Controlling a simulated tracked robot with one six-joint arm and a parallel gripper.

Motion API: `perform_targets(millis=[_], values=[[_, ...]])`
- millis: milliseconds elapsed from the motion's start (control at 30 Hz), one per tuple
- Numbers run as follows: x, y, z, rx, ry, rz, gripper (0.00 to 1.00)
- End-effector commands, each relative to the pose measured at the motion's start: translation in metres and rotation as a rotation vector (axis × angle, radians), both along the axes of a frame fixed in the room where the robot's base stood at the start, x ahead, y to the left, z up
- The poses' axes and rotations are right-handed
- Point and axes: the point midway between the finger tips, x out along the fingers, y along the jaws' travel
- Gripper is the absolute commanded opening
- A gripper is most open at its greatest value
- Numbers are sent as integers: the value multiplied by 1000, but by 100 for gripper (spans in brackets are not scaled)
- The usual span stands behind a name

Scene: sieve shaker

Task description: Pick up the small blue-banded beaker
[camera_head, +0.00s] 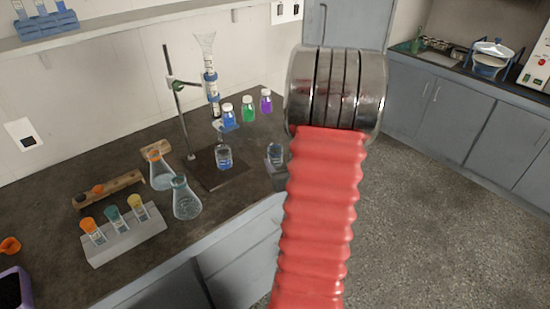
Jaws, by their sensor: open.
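A small clear beaker (224,157) with blue near its bottom stands on the dark base plate of the burette stand. I cannot tell whether the blue is a band or liquid. A second small glass vessel (275,153) stands to its right, close to the left side of my arm; its markings are too small to tell. My arm, with a red ribbed sleeve and a metal ringed section, rises in the middle of the view. My gripper's fingers do not show.
A burette stand (179,105) rises behind the beaker. Two flasks stand left of it, one an orange-topped flask (160,170), the other a clear flask (186,198). Capped bottles (248,110) stand behind. A white rack (125,235) holds tubes at front left. Open floor (450,220) lies right.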

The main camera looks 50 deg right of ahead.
Motion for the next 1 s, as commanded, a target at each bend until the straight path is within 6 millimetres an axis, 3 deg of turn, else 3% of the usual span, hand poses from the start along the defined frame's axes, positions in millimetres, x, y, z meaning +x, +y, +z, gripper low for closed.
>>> perform_targets(millis=[400, 833, 1000], values=[[44, -30, -18, 1, 1, 1, 60], [48, -33, -19, 1, 1, 1, 60], [60, -41, -24, 2, 1, 2, 60]])
